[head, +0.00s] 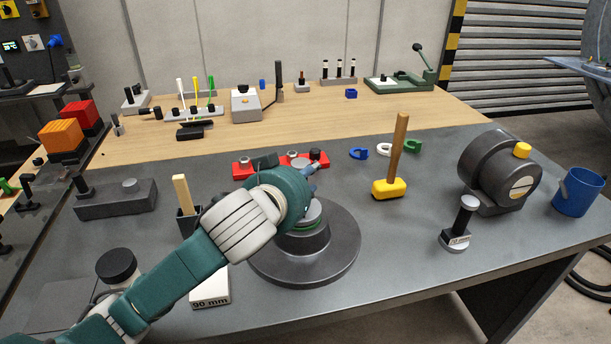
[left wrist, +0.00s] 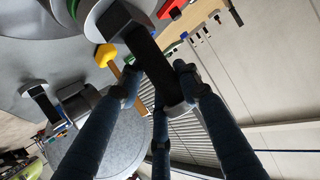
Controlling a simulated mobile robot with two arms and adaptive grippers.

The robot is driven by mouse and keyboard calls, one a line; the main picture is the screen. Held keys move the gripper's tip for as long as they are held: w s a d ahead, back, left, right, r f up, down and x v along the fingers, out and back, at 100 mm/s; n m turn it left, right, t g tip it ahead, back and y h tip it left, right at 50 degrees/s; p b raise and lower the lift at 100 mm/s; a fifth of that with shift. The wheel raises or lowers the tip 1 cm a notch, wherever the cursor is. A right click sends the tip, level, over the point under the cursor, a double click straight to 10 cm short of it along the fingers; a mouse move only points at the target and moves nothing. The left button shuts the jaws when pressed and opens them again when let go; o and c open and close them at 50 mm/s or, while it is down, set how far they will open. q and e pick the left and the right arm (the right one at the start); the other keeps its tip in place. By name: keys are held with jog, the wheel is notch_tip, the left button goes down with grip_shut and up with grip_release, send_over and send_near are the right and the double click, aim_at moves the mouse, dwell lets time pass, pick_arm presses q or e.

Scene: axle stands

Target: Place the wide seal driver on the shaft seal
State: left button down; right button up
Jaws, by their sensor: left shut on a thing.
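My left gripper (left wrist: 160,85) is shut around the black handle of the seal driver (left wrist: 150,62). The handle has a grey round cap near me and a dark block-like part at its far end. In the head view my left arm covers most of the gripper and driver. Below the gripper stands the dark round hub (head: 325,262), wide at its base. The green shaft seal (head: 304,227) shows as a ring near the hub's top, under a grey round part. I cannot tell whether the driver touches the seal. My right gripper is not in view.
A white plate marked 90 mm (head: 210,291) lies left of the hub. To the right are a yellow mallet (head: 388,188), another black driver (head: 460,222), a dark round machine (head: 497,172) and a blue cup (head: 577,192). A red tray (head: 243,169) sits behind the hub.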

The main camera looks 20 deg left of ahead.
pick_arm(q)
jog(key=shift+f, duration=0.15)
dwell(0.4)
jog(key=c, duration=1.1)
grip_release()
jog(key=o, duration=0.3)
jog(key=shift+f, duration=0.15)
notch_tip(320, 180, up, 10)
